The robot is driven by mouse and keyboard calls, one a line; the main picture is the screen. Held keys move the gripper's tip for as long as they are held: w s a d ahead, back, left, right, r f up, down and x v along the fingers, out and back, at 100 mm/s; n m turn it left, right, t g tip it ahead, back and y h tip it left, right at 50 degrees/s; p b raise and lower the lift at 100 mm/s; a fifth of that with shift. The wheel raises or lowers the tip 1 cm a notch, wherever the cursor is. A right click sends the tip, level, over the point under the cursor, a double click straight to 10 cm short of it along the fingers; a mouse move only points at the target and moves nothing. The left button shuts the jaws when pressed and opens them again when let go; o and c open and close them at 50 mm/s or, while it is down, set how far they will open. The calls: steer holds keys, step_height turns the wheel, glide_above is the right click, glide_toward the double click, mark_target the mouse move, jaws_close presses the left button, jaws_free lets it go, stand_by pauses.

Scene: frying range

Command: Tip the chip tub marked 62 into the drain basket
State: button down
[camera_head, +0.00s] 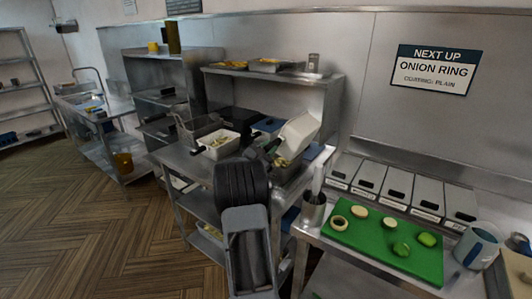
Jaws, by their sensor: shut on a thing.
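My gripper (268,148) is shut on a white tub (301,127), held tilted on its side at the right of the frying bench. The tub's mark is too small or turned away to read. Below the tub is a metal basket or bin (290,172) with yellowish pieces in it, probably the drain basket. The tub and my arm hide part of it. I cannot tell whether anything is left inside the tub. A second white tub (216,145) with pale pieces stands upright to the left, its mark unreadable.
A dark wire basket (196,127) stands on the bench left of the second tub. A shelf (280,74) with trays overhangs the back. A green board (378,240) with sliced pieces lies at the right, near several lidded bins (398,186). Open floor lies left.

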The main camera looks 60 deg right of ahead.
steer(key=m, duration=0.2)
steer(key=s+r+m+g, duration=0.1)
steer(key=m, duration=0.1)
steer(key=shift+s+y, duration=0.1)
steer(key=shift+y, duration=0.3)
steer(key=shift+s+r+m+g+y+b, duration=0.1)
steer(key=shift+s+m+g+y+b, duration=0.35)
steer(key=shift+m+b, duration=1.15)
steer(key=shift+r+m+g+y+b, duration=0.15)
steer(key=shift+m+y+b, duration=0.75)
steer(key=shift+m, duration=1.25)
steer(key=shift+s+f+m+g+y+b, duration=0.1)
steer(key=shift+s+m+g+y+b, duration=0.3)
steer(key=shift+m+b, duration=1.25)
steer(key=shift+w+a+r, duration=0.1)
steer(key=shift+w+r, duration=0.05)
